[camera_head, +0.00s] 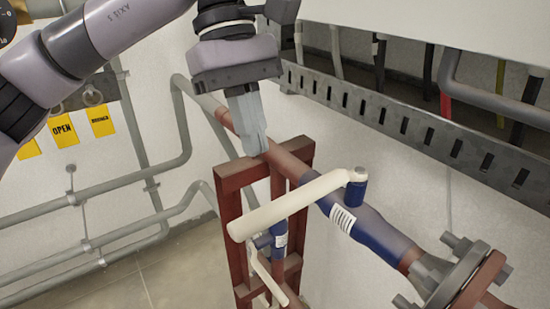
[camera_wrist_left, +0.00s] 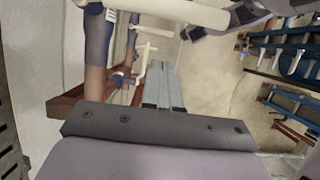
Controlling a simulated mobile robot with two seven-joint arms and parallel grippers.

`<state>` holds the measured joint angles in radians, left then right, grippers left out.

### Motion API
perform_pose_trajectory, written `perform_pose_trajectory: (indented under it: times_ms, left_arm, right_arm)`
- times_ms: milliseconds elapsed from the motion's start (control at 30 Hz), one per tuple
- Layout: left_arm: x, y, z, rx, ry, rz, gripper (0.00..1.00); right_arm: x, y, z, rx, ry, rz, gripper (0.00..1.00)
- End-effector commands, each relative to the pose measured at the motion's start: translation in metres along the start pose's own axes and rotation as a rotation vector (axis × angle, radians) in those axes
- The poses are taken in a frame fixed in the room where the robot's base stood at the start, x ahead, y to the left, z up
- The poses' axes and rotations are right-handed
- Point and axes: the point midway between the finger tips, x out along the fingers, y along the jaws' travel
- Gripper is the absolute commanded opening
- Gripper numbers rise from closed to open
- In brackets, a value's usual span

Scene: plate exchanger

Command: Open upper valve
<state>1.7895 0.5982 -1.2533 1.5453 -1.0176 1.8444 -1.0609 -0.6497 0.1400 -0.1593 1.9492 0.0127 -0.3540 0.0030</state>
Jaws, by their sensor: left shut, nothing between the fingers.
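The upper valve has a blue body (camera_head: 365,228) on a red-brown pipe and a long cream lever (camera_head: 290,206). The lever points left and toward the camera, at an angle to the pipe. It also crosses the top of the left wrist view (camera_wrist_left: 185,12). My left gripper (camera_head: 254,150) points down, shut and empty, by the red frame, beyond the lever and apart from it. Its fingers also show in the left wrist view (camera_wrist_left: 163,82). A lower valve's cream handle (camera_head: 266,280) hangs below the upper lever. My right gripper is not visible.
A red-brown frame (camera_head: 228,205) supports the pipe. A bolted flange (camera_head: 460,275) is at lower right. A slotted metal tray (camera_head: 400,122) runs along the wall behind. Grey pipes (camera_head: 120,187) line the left wall, with yellow signs (camera_head: 64,132) above.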

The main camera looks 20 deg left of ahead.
Motion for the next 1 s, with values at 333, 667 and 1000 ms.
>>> perform_pose_trajectory:
  times_ms: [333,667,1000]
  left_arm:
    - [0.029,0.000,0.032,0.003,0.002,0.000,0.00]
    - [0.033,0.000,0.037,0.000,0.000,0.000,0.00]
    - [0.035,0.003,0.041,-0.010,-0.001,0.004,0.00]
  right_arm:
    - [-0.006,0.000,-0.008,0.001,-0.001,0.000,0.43]
    - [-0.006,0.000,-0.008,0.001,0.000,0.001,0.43]
    - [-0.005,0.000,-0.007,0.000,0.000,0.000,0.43]
